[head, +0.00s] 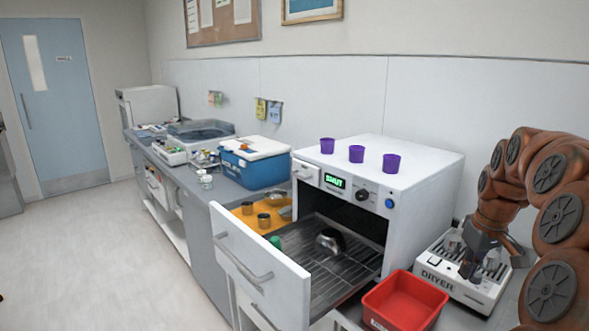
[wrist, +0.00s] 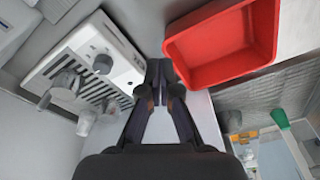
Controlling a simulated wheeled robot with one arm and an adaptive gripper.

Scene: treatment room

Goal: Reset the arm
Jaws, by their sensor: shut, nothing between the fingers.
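My gripper (head: 468,270) hangs at the right of the head view, pointing down, in front of or over the white dryer (head: 450,284). In the wrist view its two dark fingers (wrist: 165,72) are together with nothing between them. They show between the dryer (wrist: 62,62) and a red bin (wrist: 262,62). I cannot tell whether the fingers touch the dryer. My arm is bent, with its links at the right edge of the head view.
The red bin (head: 369,308) stands left of the dryer. A white oven-like device (head: 425,172) bears three purple cups (head: 356,153). A metal vessel (head: 330,241) lies on a rack in its opening. A white panel with a handle (head: 262,262) juts out front. Open floor lies left.

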